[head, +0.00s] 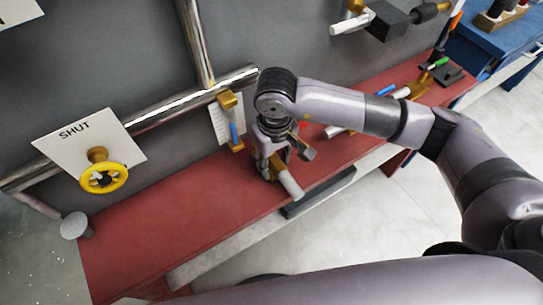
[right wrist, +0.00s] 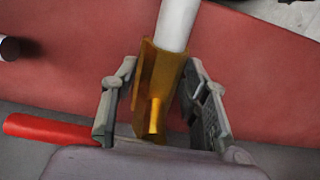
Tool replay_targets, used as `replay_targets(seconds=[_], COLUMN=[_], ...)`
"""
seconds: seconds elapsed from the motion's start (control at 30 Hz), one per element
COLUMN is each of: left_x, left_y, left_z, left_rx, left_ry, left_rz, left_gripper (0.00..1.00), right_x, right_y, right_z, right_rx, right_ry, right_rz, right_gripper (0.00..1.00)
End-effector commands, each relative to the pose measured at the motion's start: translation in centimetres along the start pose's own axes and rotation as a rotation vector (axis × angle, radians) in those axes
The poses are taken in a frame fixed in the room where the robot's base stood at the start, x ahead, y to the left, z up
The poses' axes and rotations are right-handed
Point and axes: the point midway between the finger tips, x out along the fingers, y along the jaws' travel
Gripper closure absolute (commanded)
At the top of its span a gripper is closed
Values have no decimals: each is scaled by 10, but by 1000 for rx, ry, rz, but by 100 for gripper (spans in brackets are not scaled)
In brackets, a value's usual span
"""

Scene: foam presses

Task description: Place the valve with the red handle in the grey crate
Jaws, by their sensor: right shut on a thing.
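My right gripper (head: 270,165) is low over the red bench and shut on a brass valve. The valve's white pipe end (head: 291,185) sticks out below the gripper in the head view. In the right wrist view my right gripper (right wrist: 163,100) has one finger on each side of the brass body (right wrist: 165,85), with the white pipe end pointing up the picture. A red handle (right wrist: 50,130) reaches out to the left behind the left finger; where it joins the brass is hidden. I cannot tell whether the valve touches the bench. No grey crate is recognisable. My left gripper is out of view.
The red bench (head: 150,240) runs along a dark wall with metal pipes (head: 165,110). A yellow wheel valve (head: 103,178) and a blue-handled valve (head: 233,125) are close to the left. More valves lie along the bench to the right. A blue table (head: 490,45) stands beyond.

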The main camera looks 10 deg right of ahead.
Motion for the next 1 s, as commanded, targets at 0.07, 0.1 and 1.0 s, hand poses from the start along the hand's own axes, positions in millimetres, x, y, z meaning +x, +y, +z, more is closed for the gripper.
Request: replay_targets(seconds=[0.07,0.1,1.0], left_x=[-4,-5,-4], left_y=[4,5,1], left_z=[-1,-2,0], left_rx=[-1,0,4], left_ry=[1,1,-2], left_rz=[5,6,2], left_gripper=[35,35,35], right_x=[-3,-1,17], right_y=[-1,-1,0], right_z=[-13,-16,-13], right_rx=[2,0,-1], right_ry=[2,0,-1], right_rz=[-2,-2,0], right_gripper=[100,100,39])
